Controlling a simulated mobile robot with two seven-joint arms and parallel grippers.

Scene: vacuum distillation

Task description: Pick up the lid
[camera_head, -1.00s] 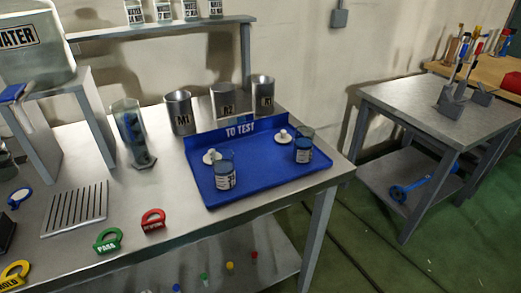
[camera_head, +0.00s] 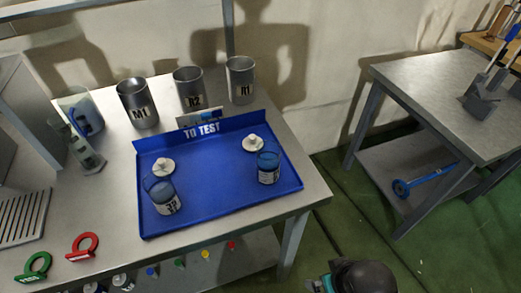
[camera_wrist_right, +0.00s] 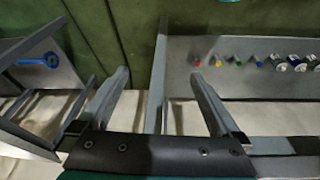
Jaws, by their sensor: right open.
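Two white knobbed lids lie on the blue "TO TEST" tray (camera_head: 215,214) in the head view. One lid (camera_head: 163,166) is at the left, just behind a labelled jar (camera_head: 164,196). The other lid (camera_head: 253,144) is at the right, behind a second jar (camera_head: 268,168). Both jars look open and bluish. My right gripper (camera_wrist_right: 155,88) is open and empty in the right wrist view, its two fingers apart. Part of my right arm (camera_head: 355,277) shows at the bottom of the head view. My left gripper is not in view.
Metal beakers M1 (camera_head: 137,103), R2 (camera_head: 189,88) and R1 (camera_head: 240,80) stand behind the tray. A glass vessel (camera_head: 78,112) stands at the left. Red (camera_head: 82,247) and green (camera_head: 35,267) tags lie front left. A second table (camera_head: 440,90) stands right across the floor.

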